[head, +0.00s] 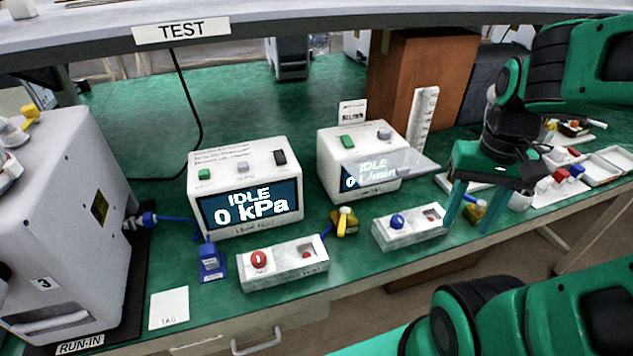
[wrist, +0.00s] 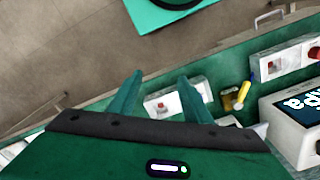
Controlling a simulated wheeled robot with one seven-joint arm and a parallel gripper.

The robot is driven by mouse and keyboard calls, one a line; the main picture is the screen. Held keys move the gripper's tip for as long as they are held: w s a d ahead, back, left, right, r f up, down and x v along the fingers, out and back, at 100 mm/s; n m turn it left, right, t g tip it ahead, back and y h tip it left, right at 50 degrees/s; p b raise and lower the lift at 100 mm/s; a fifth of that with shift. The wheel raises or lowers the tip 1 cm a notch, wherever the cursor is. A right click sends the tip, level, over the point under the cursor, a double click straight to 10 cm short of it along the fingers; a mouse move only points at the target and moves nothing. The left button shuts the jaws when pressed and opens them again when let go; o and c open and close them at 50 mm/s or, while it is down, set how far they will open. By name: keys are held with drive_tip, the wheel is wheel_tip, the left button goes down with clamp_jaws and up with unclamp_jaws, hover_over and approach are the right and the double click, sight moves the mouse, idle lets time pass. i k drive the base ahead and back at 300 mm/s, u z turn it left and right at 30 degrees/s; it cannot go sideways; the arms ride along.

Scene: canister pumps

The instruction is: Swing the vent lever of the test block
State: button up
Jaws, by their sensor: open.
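A small brass block with a yellow lever (head: 345,221) sits on the green bench between the two white test boxes, near the front edge. It also shows in the wrist view, right of my fingers, as a brass block with a yellow lever (wrist: 240,97). A blue line reaches it from the left. I cannot read a label naming it the test block. My gripper (head: 472,218) is open and empty, to the right of this lever and apart from it. Another brass and yellow piece (head: 474,209) shows partly hidden behind my fingers.
A pale fixture with a red button (head: 283,263) and one with a blue knob (head: 411,226) flank the lever. The left box's display (head: 250,204) reads IDLE, 0 kPa. A clear panel juts from the right box (head: 355,150). A grey machine (head: 65,210) stands far left.

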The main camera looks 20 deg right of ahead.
sight(344, 211)
drive_tip(key=k, duration=1.15)
drive_tip(key=u, duration=0.2)
drive_tip(key=i, duration=0.6)
drive_tip(key=u, duration=0.35)
